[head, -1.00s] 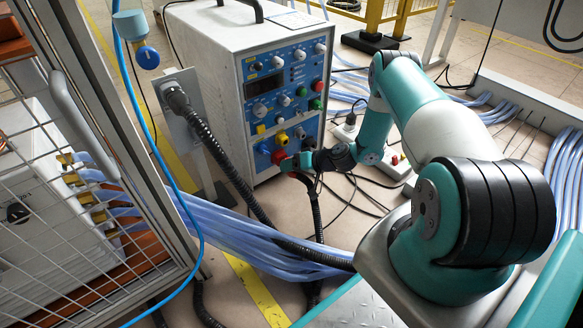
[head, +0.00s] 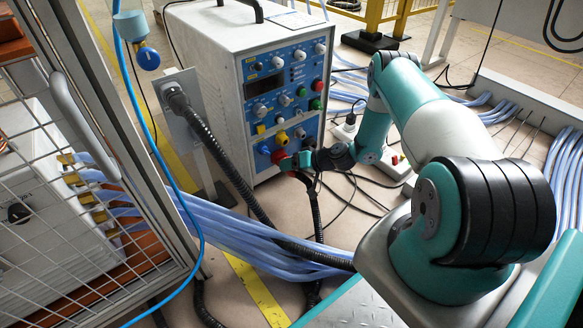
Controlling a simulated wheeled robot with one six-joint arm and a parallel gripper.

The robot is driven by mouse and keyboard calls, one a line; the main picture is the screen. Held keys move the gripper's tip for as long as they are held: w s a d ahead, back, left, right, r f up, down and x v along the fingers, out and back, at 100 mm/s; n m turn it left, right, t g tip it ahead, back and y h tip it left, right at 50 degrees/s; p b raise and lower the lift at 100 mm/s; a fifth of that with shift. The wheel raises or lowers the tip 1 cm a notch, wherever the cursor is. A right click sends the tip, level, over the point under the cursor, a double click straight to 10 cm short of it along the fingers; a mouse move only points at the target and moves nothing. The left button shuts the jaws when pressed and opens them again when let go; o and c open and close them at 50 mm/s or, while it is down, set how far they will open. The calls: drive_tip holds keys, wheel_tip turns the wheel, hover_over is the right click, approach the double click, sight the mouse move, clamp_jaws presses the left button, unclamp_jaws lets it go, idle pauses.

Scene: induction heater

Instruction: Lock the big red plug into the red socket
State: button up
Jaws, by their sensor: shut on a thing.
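The heater's blue front panel (head: 286,92) faces me, with knobs, buttons and sockets. The big red plug (head: 278,157) is at the panel's lower part, and its black corrugated cable (head: 317,215) hangs to the floor. My gripper (head: 291,162) is shut on the plug from the right. The plug's front end is at the panel; the red socket is hidden behind it, and I cannot tell how deep the plug sits or whether it is turned to lock.
A wire-mesh cage (head: 95,170) stands at the left. A post box (head: 182,104) carries another thick black cable. Blue hoses (head: 240,240) cross the floor below the heater. A power strip (head: 397,170) and thin cables lie right of my gripper.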

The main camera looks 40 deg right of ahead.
drive_tip(key=shift+w, duration=0.3)
drive_tip(key=o, duration=1.1)
drive_tip(key=p+v, duration=0.8)
drive_tip(key=v, duration=0.9)
drive_tip(key=shift+p, duration=0.35)
drive_tip(key=shift+d+r, duration=0.1)
drive_tip(key=shift+d, duration=0.05)
